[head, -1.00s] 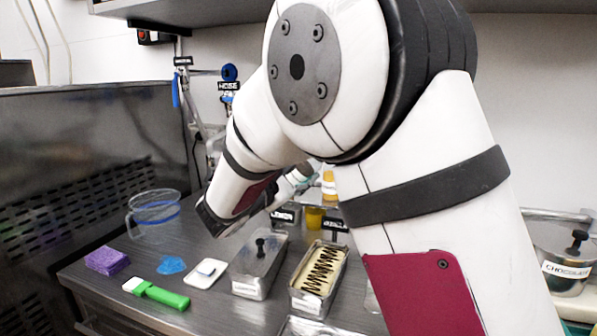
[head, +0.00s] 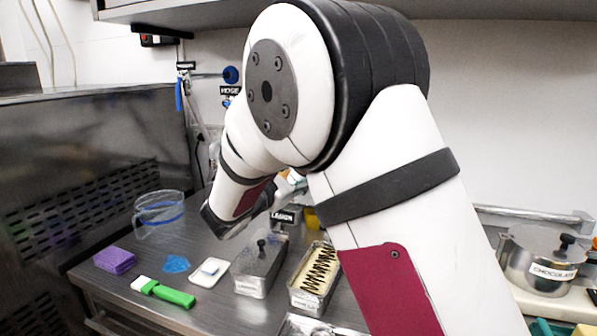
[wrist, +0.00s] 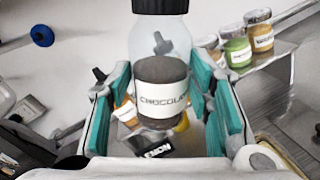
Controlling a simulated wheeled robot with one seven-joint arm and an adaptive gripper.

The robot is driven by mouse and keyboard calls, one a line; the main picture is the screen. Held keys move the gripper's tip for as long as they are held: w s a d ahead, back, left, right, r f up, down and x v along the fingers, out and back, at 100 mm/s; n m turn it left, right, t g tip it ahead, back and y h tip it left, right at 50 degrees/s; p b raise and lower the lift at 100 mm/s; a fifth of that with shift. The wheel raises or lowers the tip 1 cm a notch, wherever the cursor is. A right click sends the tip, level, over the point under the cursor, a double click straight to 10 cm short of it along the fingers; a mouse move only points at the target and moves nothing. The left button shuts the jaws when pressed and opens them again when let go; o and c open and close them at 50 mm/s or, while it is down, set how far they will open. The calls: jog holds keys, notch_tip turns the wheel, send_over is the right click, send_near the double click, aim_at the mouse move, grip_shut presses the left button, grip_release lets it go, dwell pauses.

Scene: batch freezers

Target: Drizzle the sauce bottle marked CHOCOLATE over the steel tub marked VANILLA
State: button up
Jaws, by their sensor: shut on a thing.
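The clear sauce bottle marked CHOCOLATE (wrist: 162,100) has a black cap and dark sauce in its lower part. In the wrist view it stands between the teal pads of my gripper (wrist: 160,72), which is shut on it. The cap is at the top of that picture. In the head view my arm hides the bottle and most of my gripper. An open steel tub (head: 303,302) on the counter holds pale ice cream with dark zigzag lines across it. Its front label is too small to read, so I cannot confirm VANILLA.
A lidded steel tub (head: 249,287) stands left of the open one. A sign reads LEMON (head: 284,215). A clear jug (head: 146,224), purple sponge (head: 115,261), blue cloth (head: 176,264), white dish (head: 210,273) and green-handled brush (head: 170,293) lie left. A pot marked CHOCOLATE (head: 530,260) stands right.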

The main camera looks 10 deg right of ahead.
jog(key=shift+r+n+p, duration=0.2)
jog(key=shift+n+p, duration=0.45)
jog(key=shift+n, duration=0.05)
jog(key=shift+r+n+p, duration=0.2)
jog(key=shift+n+p, duration=0.4)
jog(key=shift+n, duration=0.1)
jog(key=shift+r+n+p, duration=0.3)
jog(key=shift+n+p, duration=0.7)
jog(key=shift+n, duration=0.2)
jog(key=s+p, duration=0.8)
jog(key=s, duration=0.7)
jog(key=shift+d+p, duration=0.15)
jog(key=shift+p, duration=0.15)
